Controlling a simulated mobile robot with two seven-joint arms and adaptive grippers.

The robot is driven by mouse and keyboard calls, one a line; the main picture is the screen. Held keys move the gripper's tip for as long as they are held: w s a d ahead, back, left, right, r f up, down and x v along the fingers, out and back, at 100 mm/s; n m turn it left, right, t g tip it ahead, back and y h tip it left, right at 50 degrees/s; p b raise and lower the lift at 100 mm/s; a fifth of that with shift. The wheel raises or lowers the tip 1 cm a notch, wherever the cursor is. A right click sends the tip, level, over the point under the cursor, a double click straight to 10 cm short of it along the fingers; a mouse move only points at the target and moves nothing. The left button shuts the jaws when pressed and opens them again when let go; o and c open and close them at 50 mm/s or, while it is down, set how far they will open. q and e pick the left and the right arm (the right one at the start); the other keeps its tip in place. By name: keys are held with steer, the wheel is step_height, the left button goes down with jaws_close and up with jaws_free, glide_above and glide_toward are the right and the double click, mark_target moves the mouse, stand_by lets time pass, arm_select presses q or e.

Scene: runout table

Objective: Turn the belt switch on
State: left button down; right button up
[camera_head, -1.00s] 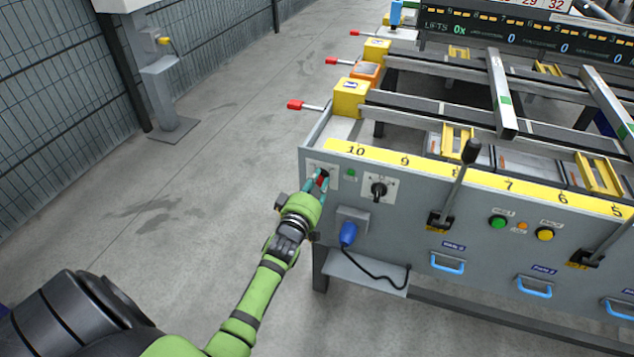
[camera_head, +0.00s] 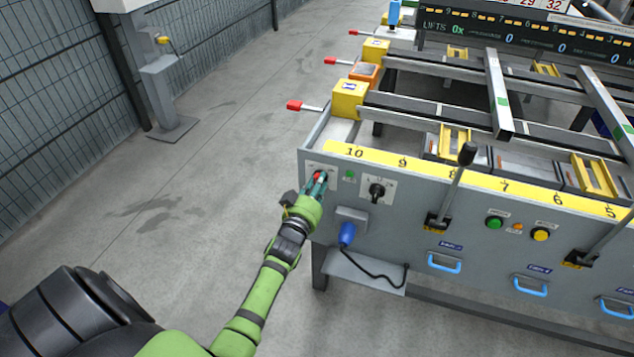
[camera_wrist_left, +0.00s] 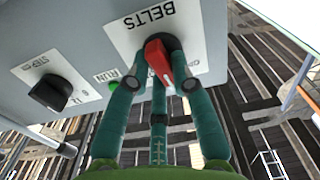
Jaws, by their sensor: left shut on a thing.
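The belt switch (camera_wrist_left: 158,58) is a red knob on a white plate marked BELTS, seen upside down in the left wrist view. In the head view the red knob (camera_head: 319,176) shows at the left end of the grey panel. My left gripper (camera_wrist_left: 160,75) has its green fingers around the knob and is shut on it. In the head view my left gripper (camera_head: 316,186) reaches the panel from the lower left. The knob sits tilted in the wrist view; its pointer marks are partly hidden by the fingers. My right gripper is not in view.
Beside the switch are a green RUN light (camera_head: 350,175) and a black STEP knob (camera_head: 377,191). A blue plug (camera_head: 347,233) with a cable hangs below. A black-knobbed lever (camera_head: 452,190) stands further right. The floor to the left is clear.

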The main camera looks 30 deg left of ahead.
arm_select(q)
steer(key=shift+d+f+m, duration=0.1)
steer(key=shift+f+m, duration=0.05)
steer(key=shift+m, duration=2.5)
steer(key=shift+f+m, duration=0.1)
steer(key=shift+m, duration=2.55)
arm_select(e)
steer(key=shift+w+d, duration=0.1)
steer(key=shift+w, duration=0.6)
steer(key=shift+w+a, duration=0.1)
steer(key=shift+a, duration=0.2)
arm_select(q)
steer(key=c, duration=1.1)
jaws_free()
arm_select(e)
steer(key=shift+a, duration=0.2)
arm_select(q)
steer(key=shift+o, duration=0.2)
steer(key=v, duration=1.2)
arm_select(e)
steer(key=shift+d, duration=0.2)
